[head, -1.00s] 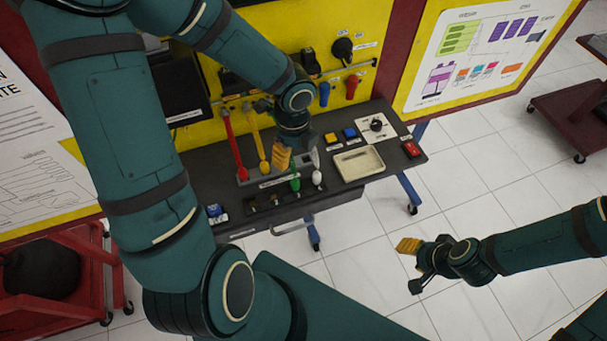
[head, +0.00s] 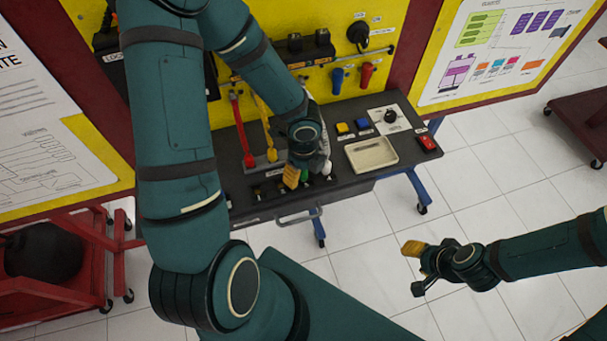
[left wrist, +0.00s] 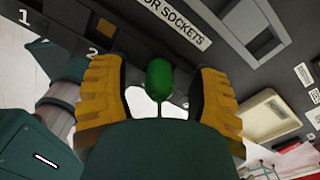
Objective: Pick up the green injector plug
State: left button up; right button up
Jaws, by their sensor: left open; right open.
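The green injector plug (left wrist: 159,76) stands between the two yellow fingers of my left gripper (left wrist: 158,92) in the left wrist view. The fingers are open, with a gap visible on each side of the plug. In the head view only a small green part of the plug (head: 304,174) shows beside my left gripper (head: 292,178), which is low over the front of the dark bench. A label reading "…OR SOCKETS" (left wrist: 176,22) lies beyond the plug. My right gripper (head: 413,249) is open and empty over the floor at the right.
The dark bench (head: 345,187) carries a beige tray (head: 371,153), a white plug (head: 327,168), blue and yellow blocks, and a red switch (head: 427,143). Red and yellow handles (head: 246,158) stand left of my gripper. The yellow panel (head: 285,20) rises behind.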

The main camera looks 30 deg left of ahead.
pick_arm(q)
grip_shut()
dwell(0.3)
